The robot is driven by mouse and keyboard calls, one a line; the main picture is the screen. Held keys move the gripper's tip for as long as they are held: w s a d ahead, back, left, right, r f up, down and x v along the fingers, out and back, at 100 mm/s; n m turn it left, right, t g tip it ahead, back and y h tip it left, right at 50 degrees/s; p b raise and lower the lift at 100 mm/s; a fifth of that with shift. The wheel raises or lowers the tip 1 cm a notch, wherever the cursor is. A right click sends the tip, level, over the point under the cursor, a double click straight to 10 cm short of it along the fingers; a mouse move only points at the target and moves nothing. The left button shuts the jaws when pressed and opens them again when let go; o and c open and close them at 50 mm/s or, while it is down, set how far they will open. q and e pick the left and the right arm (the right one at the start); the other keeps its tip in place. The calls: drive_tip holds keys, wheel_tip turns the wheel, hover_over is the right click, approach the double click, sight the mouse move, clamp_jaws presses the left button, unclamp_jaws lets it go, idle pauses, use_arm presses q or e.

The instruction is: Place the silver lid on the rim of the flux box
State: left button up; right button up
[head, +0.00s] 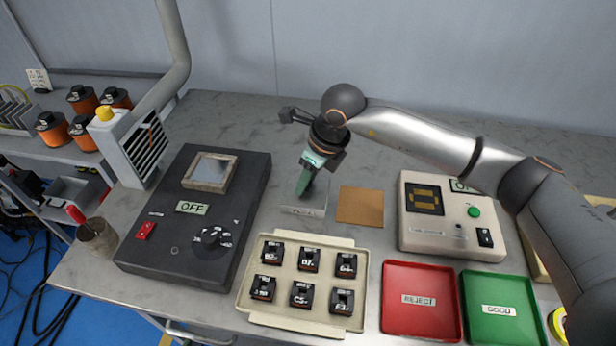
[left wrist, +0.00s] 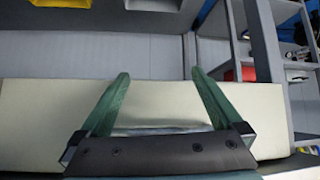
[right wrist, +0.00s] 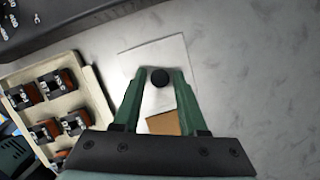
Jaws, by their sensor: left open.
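My right gripper (head: 303,192) points down over the flux box (head: 303,210), a small pale box with a label on its front, in the middle of the bench. In the right wrist view, a pale silver square lid (right wrist: 134,57) with a round black knob (right wrist: 160,77) lies below the fingers. The knob shows between the fingertips; whether they touch it is unclear. I cannot tell whether the lid rests on the rim or hangs just above it. My left gripper (left wrist: 160,90) is open and empty, away from the bench objects, and out of the head view.
A brown square mat (head: 360,206) lies right of the box. The black machine (head: 150,240) stands left, a parts tray (head: 350,270) in front. A tester (head: 420,240), a red tray (head: 420,325) and a green tray (head: 500,330) are right. The bench behind is free.

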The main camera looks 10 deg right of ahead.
drive_tip(key=shift+o, duration=1)
drive_tip(key=shift+r, duration=0.15)
drive_tip(key=shift+d+r, duration=0.1)
drive_tip(key=shift+r, duration=0.2)
drive_tip(key=v, duration=1.1)
drive_tip(key=shift+r, duration=0.25)
drive_tip(key=shift+s, duration=0.1)
